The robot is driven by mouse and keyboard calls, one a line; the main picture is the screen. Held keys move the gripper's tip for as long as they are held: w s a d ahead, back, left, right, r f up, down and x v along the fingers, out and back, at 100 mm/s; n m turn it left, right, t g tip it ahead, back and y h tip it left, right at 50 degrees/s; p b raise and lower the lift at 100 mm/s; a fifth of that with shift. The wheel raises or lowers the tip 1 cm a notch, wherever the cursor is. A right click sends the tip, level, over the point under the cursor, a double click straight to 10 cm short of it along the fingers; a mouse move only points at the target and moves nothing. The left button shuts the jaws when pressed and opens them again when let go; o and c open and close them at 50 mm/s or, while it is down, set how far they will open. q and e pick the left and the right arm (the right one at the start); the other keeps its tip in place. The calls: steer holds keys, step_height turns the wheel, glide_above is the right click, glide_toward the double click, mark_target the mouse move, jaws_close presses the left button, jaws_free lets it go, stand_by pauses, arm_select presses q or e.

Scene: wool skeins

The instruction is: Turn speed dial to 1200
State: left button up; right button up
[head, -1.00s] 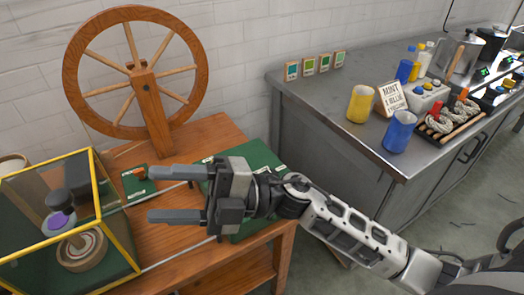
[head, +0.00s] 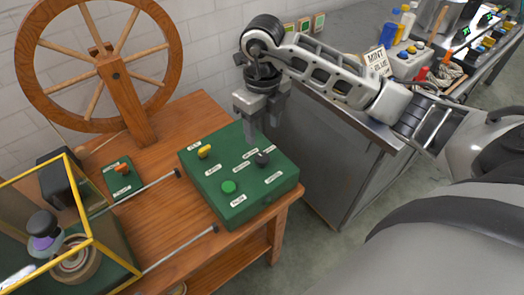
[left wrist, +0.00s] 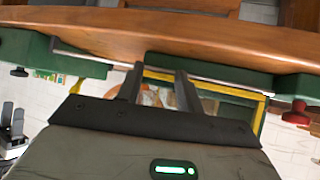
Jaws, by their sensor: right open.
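The green control box (head: 236,198) sits on the wooden table in the head view. A black dial (head: 262,159) on its top has several white labels around it, too small to read. A yellow switch (head: 204,151) and a green button (head: 228,186) are on the same top. My right gripper (head: 257,114) points down over the back of the box, open and empty, close behind and above the black dial. My left gripper shows only in the left wrist view (left wrist: 157,78); its fingers are apart with nothing between them.
A spinning wheel (head: 113,75) stands behind the box. A small green panel (head: 121,180) with an orange knob and a yellow-framed case (head: 88,239) lie to the left. A grey cabinet (head: 317,150) stands to the right.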

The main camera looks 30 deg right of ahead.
mark_target(262, 157)
step_height(262, 157, down, 10)
steer(key=shift+r, duration=0.1)
steer(key=shift+c, duration=0.4)
steer(key=c, duration=0.9)
